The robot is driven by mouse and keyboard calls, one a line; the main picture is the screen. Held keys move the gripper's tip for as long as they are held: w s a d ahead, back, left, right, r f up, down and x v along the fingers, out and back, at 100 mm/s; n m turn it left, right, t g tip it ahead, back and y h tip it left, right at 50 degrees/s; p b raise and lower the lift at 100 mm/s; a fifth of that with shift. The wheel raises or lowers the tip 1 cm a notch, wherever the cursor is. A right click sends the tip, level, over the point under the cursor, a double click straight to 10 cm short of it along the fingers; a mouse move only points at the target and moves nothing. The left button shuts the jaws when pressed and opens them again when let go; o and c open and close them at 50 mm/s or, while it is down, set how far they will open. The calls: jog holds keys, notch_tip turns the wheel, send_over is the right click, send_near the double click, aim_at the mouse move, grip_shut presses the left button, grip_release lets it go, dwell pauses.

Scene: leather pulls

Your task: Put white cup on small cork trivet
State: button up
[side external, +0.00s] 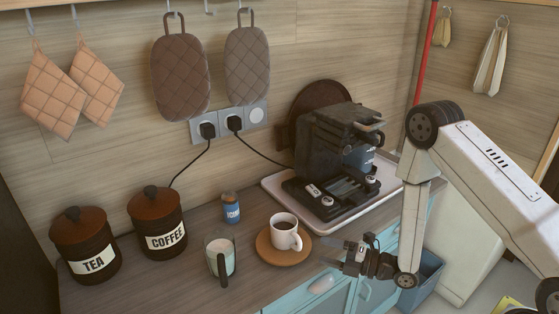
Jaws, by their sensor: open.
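A white cup (286,236) holding a dark drink stands upright on a small round cork trivet (268,252) on the counter. The cup sits toward the right part of the trivet, with its handle facing the lower right. My gripper (338,256) is open and empty, just to the right of the cup and apart from it, with its fingers pointing left toward the cup. The exact gap between the fingers is small in this view.
A glass mug with a dark handle (221,259) stands left of the trivet, with a small blue jar (231,208) behind it. A coffee machine (336,154) stands on a white tray (318,226) behind. Coffee (157,224) and tea (86,247) canisters stand at left.

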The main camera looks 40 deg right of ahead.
jog(key=shift+v, duration=2.05)
jog(key=d+r+m+g+h, duration=0.5)
jog(key=m+g+h, duration=0.4)
jog(key=m, duration=0.7)
jog(key=s+a+r+m+g, duration=0.2)
jog(key=s+r+m+g, duration=0.1)
jog(key=s+m, duration=0.5)
jog(key=shift+s+a+r+m+h, duration=0.15)
jog(key=shift+s+r+m+h, duration=0.2)
jog(key=shift+r, duration=0.5)
jog(key=shift+o, duration=0.2)
